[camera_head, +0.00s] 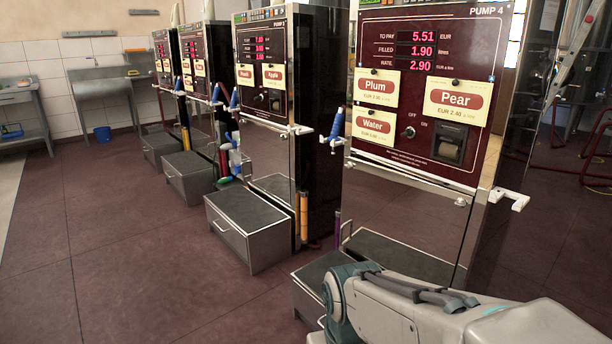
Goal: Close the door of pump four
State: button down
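Pump four (476,70) stands at the right, with a dark red front panel marked PUMP 4, price cards, a red lit display and an off/on knob. Below the panel is its mirror-like steel front (400,215), which reflects the floor and the grey step box. I cannot tell from here which part is the door or whether it stands ajar. My arm crosses the lower right corner in front of the pump's foot and hides part of it. My gripper is not in view.
A grey step box (318,284) sits at pump four's foot, partly behind my arm. Several similar pumps, such as one with an Apple card (262,70), stand in a row to the left. A ladder (566,50) leans at the right. Floor at the left is clear.

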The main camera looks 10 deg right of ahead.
aim_at(412, 227)
jog(key=u, duration=0.4)
jog(key=i, duration=1.3)
jog(key=z, duration=0.75)
